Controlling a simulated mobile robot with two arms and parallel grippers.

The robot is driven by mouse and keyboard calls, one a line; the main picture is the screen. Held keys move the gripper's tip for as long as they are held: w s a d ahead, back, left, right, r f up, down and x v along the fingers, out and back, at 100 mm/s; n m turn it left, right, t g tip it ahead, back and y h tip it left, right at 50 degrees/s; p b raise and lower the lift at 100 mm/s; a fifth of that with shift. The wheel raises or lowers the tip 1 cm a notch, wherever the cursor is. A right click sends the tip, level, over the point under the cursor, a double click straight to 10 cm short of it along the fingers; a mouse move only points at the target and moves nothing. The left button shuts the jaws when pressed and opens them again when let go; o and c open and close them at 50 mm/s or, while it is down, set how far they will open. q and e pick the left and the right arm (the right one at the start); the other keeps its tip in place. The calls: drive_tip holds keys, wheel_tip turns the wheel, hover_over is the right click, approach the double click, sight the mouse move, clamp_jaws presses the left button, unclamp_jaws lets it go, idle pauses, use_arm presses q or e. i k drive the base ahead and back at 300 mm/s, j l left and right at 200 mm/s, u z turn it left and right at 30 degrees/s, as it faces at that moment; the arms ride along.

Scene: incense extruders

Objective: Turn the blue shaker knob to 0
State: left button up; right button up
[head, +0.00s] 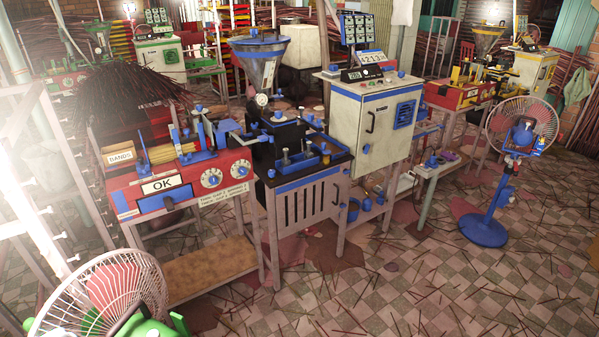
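The red bench unit (130,198) with blue trim and an "OK" label (163,184) stands left of centre. Neither of my grippers shows in the head view.
A blue-trimmed extruder with a steel hopper (259,65) and a white control cabinet (374,125) stand right of the red unit. A green-based fan (100,298) is at the lower left, a blue fan (490,225) at right. Sticks litter the otherwise open tiled floor (400,290).

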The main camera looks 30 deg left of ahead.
sight(212, 180)
drive_tip(key=i+l+z, duration=0.1)
drive_tip(key=i, duration=0.35)
drive_tip(key=i+l, duration=0.15)
drive_tip(key=i, duration=0.25)
drive_tip(key=i+j+u, duration=0.1)
drive_tip(key=i+u, duration=0.55)
drive_tip(key=u, duration=0.25)
drive_tip(key=i+u, duration=0.4)
drive_tip(key=i+l+u, duration=0.25)
drive_tip(key=u, duration=0.2)
